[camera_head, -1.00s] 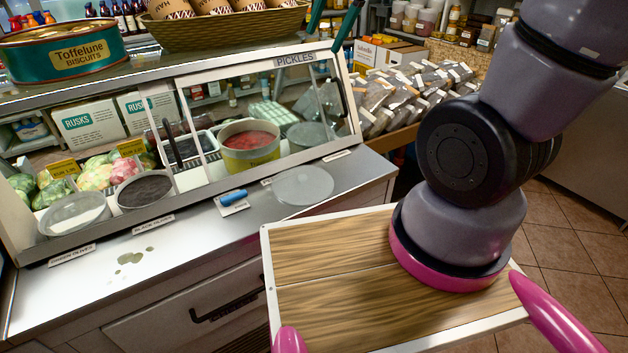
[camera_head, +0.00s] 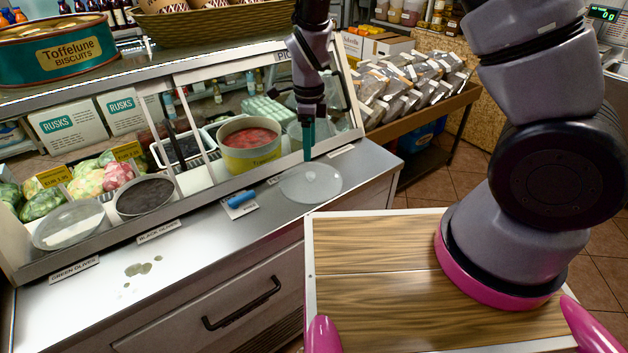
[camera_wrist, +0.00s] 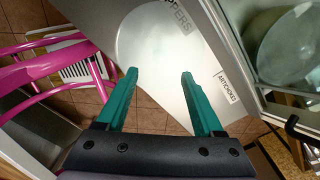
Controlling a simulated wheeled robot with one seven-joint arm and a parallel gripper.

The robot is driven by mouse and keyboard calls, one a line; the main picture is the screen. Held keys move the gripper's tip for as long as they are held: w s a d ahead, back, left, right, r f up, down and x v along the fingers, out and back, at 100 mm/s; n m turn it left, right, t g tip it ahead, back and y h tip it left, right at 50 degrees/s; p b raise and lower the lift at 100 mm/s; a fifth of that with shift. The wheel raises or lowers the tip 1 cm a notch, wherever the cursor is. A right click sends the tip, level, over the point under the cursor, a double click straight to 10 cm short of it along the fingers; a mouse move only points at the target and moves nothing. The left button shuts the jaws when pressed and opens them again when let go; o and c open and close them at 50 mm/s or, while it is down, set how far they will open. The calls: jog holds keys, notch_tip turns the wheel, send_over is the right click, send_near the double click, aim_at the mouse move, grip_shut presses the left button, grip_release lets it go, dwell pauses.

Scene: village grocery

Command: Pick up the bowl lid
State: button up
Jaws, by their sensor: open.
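A round translucent bowl lid (camera_head: 311,184) with a small knob lies flat on the steel counter (camera_head: 235,225), in front of the glass display case. My gripper (camera_head: 309,156) is above the lid's back part, its teal fingers pointing down. In the wrist view the lid (camera_wrist: 145,45) lies beyond and between the two open, empty fingers (camera_wrist: 159,76). I cannot tell whether the fingertips touch it. In the head view the fingers line up one behind the other.
A blue-handled item (camera_head: 241,198) lies on the counter left of the lid. The glass case holds a bowl of red food (camera_head: 249,158), a bowl of black olives (camera_head: 145,207) and a covered bowl (camera_head: 68,225). My wooden-topped base is in front, and packets (camera_head: 415,85) stand at the right.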

aim_at(311, 174)
notch_tip(311, 174, down, 8)
jog(key=shift+f, duration=0.15)
jog(key=shift+d, duration=0.1)
grip_shut()
dwell(0.3)
